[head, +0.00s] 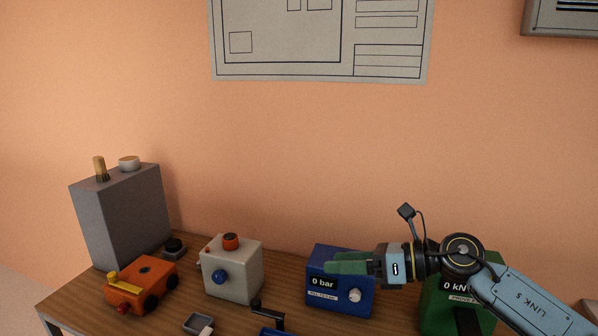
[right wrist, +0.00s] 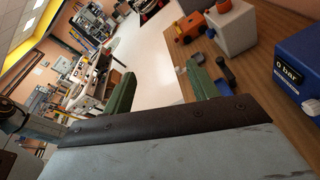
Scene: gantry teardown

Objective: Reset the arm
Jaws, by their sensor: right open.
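My right arm comes in from the lower right in the head view. Its gripper (head: 335,262) has green fingers and points left, in front of the blue box reading "0 bar" (head: 322,297). In the right wrist view the two green fingers of the right gripper (right wrist: 160,90) stand apart with nothing between them. The blue box (right wrist: 300,70) shows at the right of that view. My left gripper is in neither view.
On the wooden table (head: 190,310) stand a grey box (head: 120,215), an orange wheeled toy (head: 140,285), a white box with a blue knob (head: 235,270) and a green box reading "0 kN" (head: 440,310). A small grey tray (head: 198,324) lies at the front. The wall above is clear up to a poster.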

